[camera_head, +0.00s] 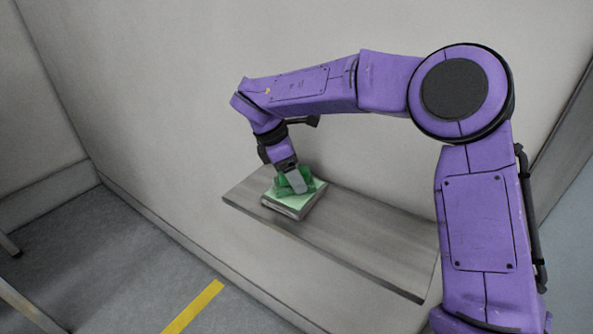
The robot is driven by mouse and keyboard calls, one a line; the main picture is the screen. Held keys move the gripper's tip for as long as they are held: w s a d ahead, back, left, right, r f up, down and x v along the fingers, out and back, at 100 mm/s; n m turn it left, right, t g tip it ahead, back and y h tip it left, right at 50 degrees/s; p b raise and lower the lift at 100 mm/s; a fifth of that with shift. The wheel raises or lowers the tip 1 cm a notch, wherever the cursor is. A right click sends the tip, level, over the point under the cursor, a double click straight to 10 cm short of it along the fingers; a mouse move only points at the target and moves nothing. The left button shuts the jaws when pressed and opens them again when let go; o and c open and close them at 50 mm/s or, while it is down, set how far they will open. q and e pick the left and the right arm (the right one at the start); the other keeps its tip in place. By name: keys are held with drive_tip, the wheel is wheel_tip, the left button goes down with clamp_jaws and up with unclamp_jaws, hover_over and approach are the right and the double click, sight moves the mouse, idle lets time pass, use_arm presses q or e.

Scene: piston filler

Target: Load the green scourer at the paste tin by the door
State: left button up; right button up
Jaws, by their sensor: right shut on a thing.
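The green scourer (306,174) is a small dark green piece at the tip of my right gripper (296,184). The right gripper is shut on it and points down. The paste tin (291,208) is a low, square, grey container with a pale green top, on a grey shelf. The scourer is right at the tin's top; I cannot tell whether it touches the paste. The gripper hides part of both. My left gripper is not in view.
The grey shelf (365,246) is fixed along the pale wall (180,90), and its right part is bare. A yellow floor stripe (193,307) runs below. Metal legs (25,305) stand at the lower left. The floor between is clear.

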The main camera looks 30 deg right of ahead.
drive_tip(key=shift+f+b, duration=0.1)
drive_tip(key=shift+b, duration=0.25)
idle(1.1)
drive_tip(key=shift+r+p, duration=2.15)
drive_tip(key=shift+r, duration=1.4)
drive_tip(key=shift+s, duration=0.1)
